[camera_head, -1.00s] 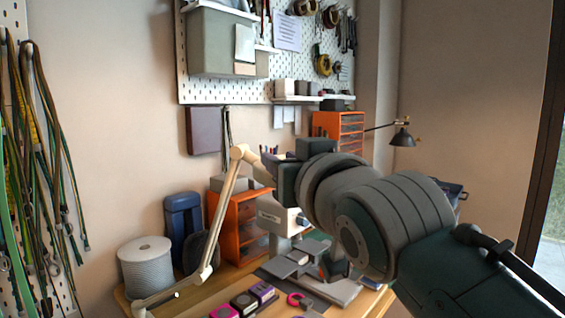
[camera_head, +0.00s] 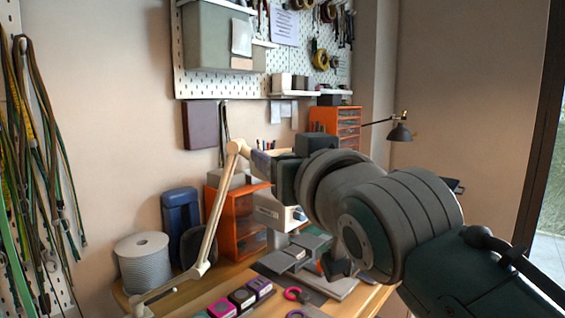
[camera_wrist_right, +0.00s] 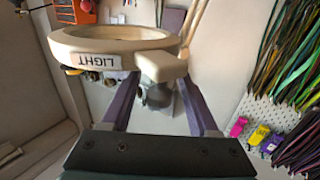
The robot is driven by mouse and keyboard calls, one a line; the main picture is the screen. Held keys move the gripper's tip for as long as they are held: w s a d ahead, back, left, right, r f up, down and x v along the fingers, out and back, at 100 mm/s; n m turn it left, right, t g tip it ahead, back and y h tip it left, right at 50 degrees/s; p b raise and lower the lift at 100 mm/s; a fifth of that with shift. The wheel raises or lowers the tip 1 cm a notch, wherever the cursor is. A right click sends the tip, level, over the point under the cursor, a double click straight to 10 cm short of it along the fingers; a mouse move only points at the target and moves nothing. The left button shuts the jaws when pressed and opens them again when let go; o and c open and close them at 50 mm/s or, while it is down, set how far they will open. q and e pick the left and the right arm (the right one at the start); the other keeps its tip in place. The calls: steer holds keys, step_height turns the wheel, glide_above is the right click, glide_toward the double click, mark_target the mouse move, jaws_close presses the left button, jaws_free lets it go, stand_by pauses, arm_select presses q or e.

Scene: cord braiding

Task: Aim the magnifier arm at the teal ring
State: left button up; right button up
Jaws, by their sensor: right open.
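The cream magnifier arm (camera_head: 215,215) rises from the desk's left front to a bent joint, then runs right to behind my right gripper (camera_head: 262,163). In the right wrist view, its round head (camera_wrist_right: 110,42), marked LIGHT, lies just beyond the fingertips of my right gripper (camera_wrist_right: 160,88). The two purple-grey fingers are apart, with the cream block of the head in front of the gap. I cannot tell whether they touch it. I cannot make out a teal ring. A pink ring (camera_head: 297,294) and a partly cut-off purple ring (camera_head: 295,314) lie on the desk. My left gripper is out of view.
A grey cord spool (camera_head: 143,262), a blue container (camera_head: 181,225) and an orange drawer unit (camera_head: 222,245) stand on the desk (camera_head: 190,300). Coloured blocks (camera_head: 240,298) lie near the front. Cords (camera_head: 40,160) hang at the left. My right arm hides the desk's right side.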

steer(key=v, duration=0.9)
stand_by(0.9)
